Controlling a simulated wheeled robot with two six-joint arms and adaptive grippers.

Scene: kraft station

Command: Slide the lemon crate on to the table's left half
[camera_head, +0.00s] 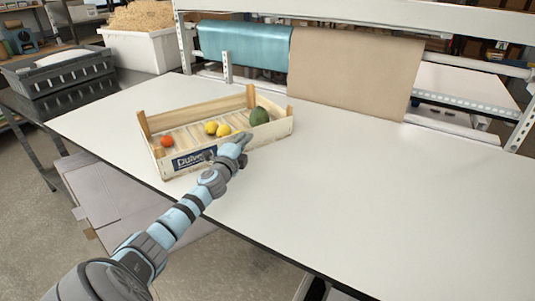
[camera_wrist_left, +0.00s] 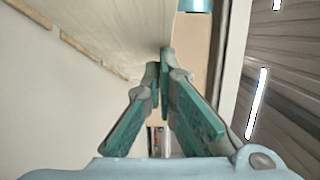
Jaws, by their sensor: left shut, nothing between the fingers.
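The lemon crate (camera_head: 192,160) is a low, pale wooden box with a dark printed label on its front wall. It stands upright on the left part of the white table (camera_head: 350,185). Inside lie two yellow lemons (camera_head: 223,130), an orange-red fruit (camera_head: 167,141) and a dark green fruit (camera_head: 259,116). My left gripper (camera_head: 242,139) is shut and empty at the crate's front wall, right of the label. I cannot tell whether it touches the wall. In the left wrist view, the fingers (camera_wrist_left: 163,72) are closed together. My right gripper is out of view.
A teal roll (camera_head: 245,45) and a brown paper sheet (camera_head: 350,70) hang from the rack at the back. A white bin (camera_head: 145,50) and dark grey crates (camera_head: 65,85) stand beyond the table's left edge. The table's right part is clear.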

